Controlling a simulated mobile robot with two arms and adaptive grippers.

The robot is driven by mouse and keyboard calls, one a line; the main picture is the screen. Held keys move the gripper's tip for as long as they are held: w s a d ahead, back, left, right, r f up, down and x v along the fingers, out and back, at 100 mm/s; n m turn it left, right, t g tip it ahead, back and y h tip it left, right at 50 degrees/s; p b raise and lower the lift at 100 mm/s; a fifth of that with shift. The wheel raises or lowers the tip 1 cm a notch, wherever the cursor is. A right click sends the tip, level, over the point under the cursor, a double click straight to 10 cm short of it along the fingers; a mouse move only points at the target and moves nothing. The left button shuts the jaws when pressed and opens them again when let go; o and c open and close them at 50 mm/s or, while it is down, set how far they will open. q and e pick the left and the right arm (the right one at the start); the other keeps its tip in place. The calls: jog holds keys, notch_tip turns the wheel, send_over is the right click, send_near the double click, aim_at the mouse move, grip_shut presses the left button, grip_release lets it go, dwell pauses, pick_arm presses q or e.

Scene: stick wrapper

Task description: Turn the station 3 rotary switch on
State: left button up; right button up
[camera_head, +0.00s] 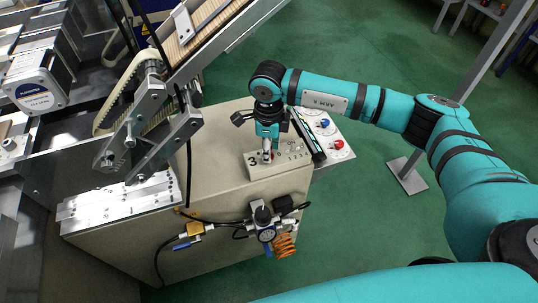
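A pale control box (262,172) marked with a large 3 sits on the beige cabinet, with smaller 1 2 3 marks on its right part. My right gripper (267,157) points down at the left part of this box, just right of the large 3. Its grey fingers look close together and reach the box face or very near it. The rotary switch cannot be made out; the fingers cover that spot. I cannot tell whether they hold a knob. My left gripper is out of view.
A white panel (341,153) with blue and red knobs stands behind and right of the box. A slanted conveyor (207,35) and its metal bracket rise at left. An air regulator (264,217) with hoses hangs on the cabinet front (215,250). Green floor is open at right.

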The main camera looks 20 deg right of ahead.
jog(key=n+b, duration=0.3)
jog(key=shift+f+n, duration=0.2)
jog(key=shift+n, duration=0.1)
jog(key=shift+r+n+b, duration=0.25)
jog(key=shift+n+b, duration=1.05)
jog(key=shift+b, duration=0.2)
jog(key=o, duration=1.1)
jog(key=shift+o, duration=0.2)
notch_tip(320, 180, up, 12)
